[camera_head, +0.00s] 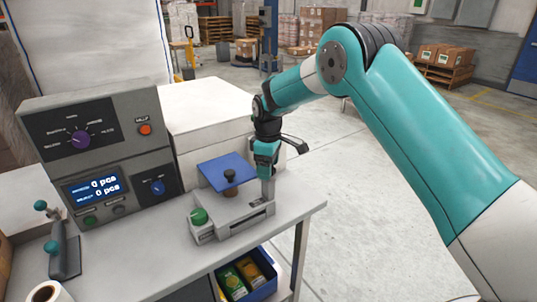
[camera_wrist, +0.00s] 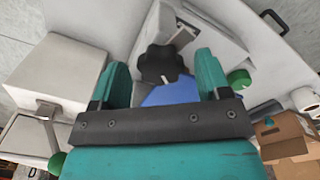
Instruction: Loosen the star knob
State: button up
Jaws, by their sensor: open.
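The black, lobed star knob (camera_wrist: 160,63) shows in the wrist view, between and slightly beyond the tips of my gripper (camera_wrist: 158,70). The two teal fingers are apart, one on each side of it, with no contact visible. A blue plate (camera_wrist: 172,93) lies partly behind it. In the head view, my gripper (camera_head: 266,168) points down just above the right end of a light grey scale base (camera_head: 235,219). I cannot clearly make out the star knob there. A small dark knobbed piece (camera_head: 230,176) shows over the blue plate (camera_head: 212,168).
A grey control unit (camera_head: 98,150) with dials and a display stands left on the table (camera_head: 150,270). A white box (camera_head: 205,100) stands behind the scale. A green button (camera_head: 199,216) is on the scale base's left end. A blue bin (camera_head: 262,291) sits below the tabletop.

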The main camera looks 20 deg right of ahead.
notch_tip(320, 180, up, 17)
jog(key=b, duration=0.2)
jog(key=shift+r+b, duration=0.15)
jog(key=shift+b, duration=0.2)
jog(key=s+a+f+m+y, duration=0.1)
jog(key=s+a+m+y, duration=0.1)
jog(key=s, duration=1.7)
jog(key=s+a+f+m+y, duration=0.1)
jog(key=s+a+m+y, duration=0.1)
jog(key=s, duration=1.8)
jog(key=shift+f, duration=0.2)
jog(key=shift+a, duration=0.1)
jog(key=shift+c, duration=0.2)
